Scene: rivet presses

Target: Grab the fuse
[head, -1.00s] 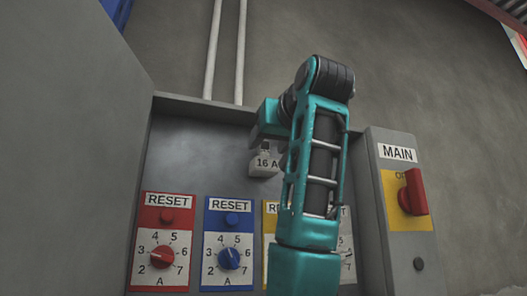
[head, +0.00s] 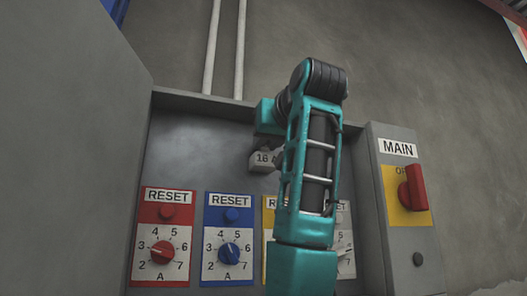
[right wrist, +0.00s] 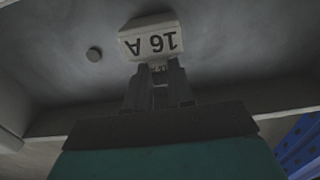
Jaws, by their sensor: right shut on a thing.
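The fuse is a small off-white block marked "16 A" (head: 262,162) at the back of the grey electrical box. It also shows in the right wrist view, upside down (right wrist: 150,40). My right gripper (head: 266,146) is above it, with its fingers shut on the fuse; the dark fingers show in the right wrist view (right wrist: 158,78). My teal right arm hides part of the fuse's right side in the head view. I cannot tell whether the fuse is seated or free of the box. My left gripper is not in view.
A red RESET panel (head: 163,238) and a blue one (head: 228,240) sit below, with further panels partly behind my arm. The MAIN switch box (head: 400,205) has a red handle (head: 414,187). The grey box door (head: 65,150) stands left.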

